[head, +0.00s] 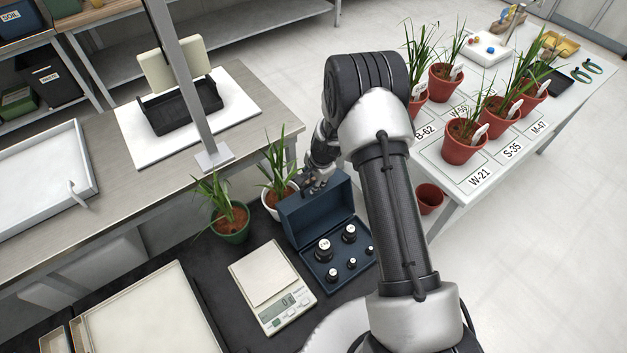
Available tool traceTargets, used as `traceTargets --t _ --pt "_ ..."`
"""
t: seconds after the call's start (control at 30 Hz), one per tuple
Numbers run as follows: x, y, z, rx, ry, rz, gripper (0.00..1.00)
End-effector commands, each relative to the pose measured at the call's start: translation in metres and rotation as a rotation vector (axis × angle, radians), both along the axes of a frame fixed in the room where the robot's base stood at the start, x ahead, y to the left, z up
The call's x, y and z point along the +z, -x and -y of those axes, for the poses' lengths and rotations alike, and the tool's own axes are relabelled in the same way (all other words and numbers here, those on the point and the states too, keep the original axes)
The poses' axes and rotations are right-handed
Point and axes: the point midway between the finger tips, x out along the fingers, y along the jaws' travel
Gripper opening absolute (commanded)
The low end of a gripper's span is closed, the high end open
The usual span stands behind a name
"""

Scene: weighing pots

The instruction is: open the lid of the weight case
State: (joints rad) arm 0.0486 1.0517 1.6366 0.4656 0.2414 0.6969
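The dark blue weight case (308,281) stands on the black surface, right of the scale. Its lid (318,212) is raised at the far side, and the inside of the case shows. Several black weights (324,250) with pale tops stand in the case. My gripper (312,187) is at the top edge of the raised lid. My arm comes over from the right and partly hides the area behind the case. The fingers are small and dark, so I cannot tell whether they touch or grip the lid.
A scale (283,308) stands just left of the case. Potted plants in a white pot (271,203) and a green pot (233,236) stand close behind it. A white table (452,190) with several red pots is at right. A post (190,85) rises at left.

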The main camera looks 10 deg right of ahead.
Motion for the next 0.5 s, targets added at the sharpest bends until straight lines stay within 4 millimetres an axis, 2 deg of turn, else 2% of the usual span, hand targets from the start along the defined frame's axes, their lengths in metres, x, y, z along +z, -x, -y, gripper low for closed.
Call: traceTargets --t 0.5 --pt "0.0001 0.0003 0.0001 0.0 0.0 0.0 0.0"
